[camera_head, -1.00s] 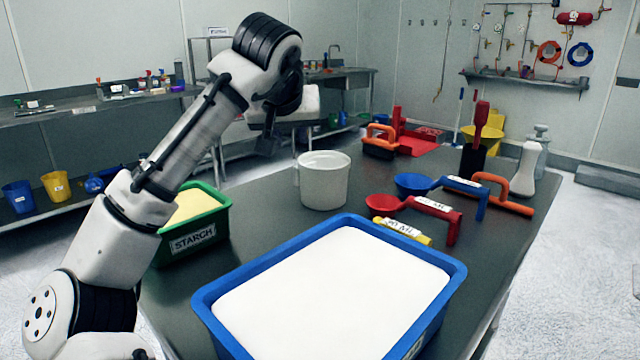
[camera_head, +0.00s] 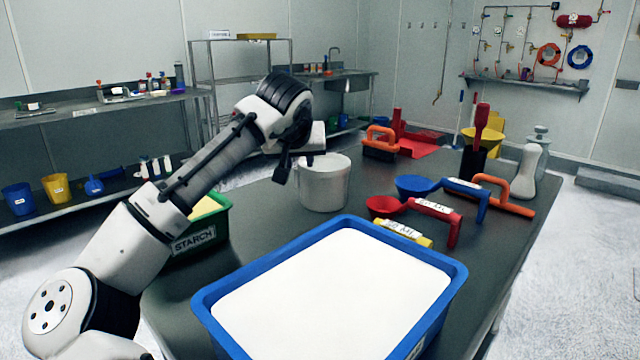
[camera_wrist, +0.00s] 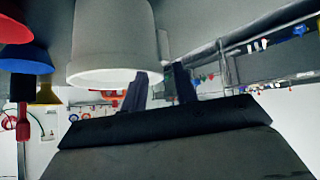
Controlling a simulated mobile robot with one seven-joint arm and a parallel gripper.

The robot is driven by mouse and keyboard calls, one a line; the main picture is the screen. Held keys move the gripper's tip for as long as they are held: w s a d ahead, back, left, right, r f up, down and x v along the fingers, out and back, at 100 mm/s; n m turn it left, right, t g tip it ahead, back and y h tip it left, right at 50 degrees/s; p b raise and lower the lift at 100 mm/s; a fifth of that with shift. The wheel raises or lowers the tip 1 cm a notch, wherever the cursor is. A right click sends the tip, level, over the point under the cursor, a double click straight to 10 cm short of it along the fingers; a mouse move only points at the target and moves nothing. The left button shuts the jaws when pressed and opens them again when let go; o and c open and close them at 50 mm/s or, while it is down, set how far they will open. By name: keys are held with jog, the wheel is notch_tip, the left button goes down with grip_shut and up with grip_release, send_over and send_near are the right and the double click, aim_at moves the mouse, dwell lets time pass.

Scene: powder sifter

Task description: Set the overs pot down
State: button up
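A plain pale pot (camera_head: 325,188), which I take to be the overs pot, stands upright on the dark table. In the wrist view the pot (camera_wrist: 115,35) appears upside down, with its rim toward the fingers. My gripper (camera_head: 282,172) is at the pot's left side in the head view, near rim height. In the wrist view my gripper (camera_wrist: 161,85) has two dark fingers apart with a gap and nothing seen between them. One finger overlaps the pot's rim edge in the picture; I cannot tell whether they touch.
A blue tub (camera_head: 205,315) of white powder fills the table's front. A green starch tub (camera_head: 208,237) stands left, partly behind my arm. A red scoop (camera_head: 385,207), a blue scoop (camera_head: 415,186) and a yellow-handled one (camera_head: 405,233) lie right of the pot. Bare table lies behind the pot.

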grip_shut()
dwell(0.3)
